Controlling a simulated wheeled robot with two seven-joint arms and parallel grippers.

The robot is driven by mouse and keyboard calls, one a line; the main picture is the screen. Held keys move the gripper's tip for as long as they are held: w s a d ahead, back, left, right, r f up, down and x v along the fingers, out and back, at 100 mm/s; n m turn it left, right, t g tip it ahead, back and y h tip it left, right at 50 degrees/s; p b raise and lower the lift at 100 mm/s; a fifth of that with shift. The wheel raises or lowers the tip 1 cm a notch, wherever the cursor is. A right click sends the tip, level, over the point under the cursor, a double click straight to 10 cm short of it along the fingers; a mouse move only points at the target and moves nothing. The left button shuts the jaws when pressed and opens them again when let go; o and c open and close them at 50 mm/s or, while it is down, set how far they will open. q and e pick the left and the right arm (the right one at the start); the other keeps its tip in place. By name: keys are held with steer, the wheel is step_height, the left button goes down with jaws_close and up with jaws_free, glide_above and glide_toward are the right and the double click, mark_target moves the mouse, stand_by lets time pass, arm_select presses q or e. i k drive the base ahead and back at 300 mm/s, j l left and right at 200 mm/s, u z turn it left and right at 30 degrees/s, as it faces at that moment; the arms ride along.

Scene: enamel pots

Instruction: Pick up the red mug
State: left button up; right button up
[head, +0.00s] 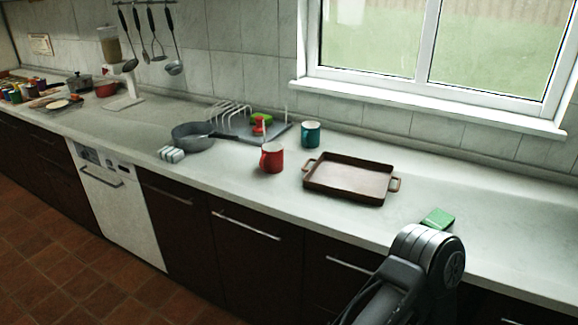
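The red mug (272,158) stands upright on the pale countertop in the head view, near the middle of the picture. Its handle points to the left. It stands just left of a brown rectangular tray, with a small gap between them. Part of my arm shows at the lower right, in front of the counter, apart from the mug. Neither of my grippers shows in this view. Nothing is touching the mug except the counter.
The brown tray (384,196) lies right of the mug, a teal mug (310,134) behind it. A grey pan (192,137) and dish rack (229,113) are to the left. A green sponge (437,219) lies right. The counter's front edge by the mug is clear.

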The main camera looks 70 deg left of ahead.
mark_target(272, 161)
steer(key=u, duration=2.5)
steer(key=i+l, duration=0.4)
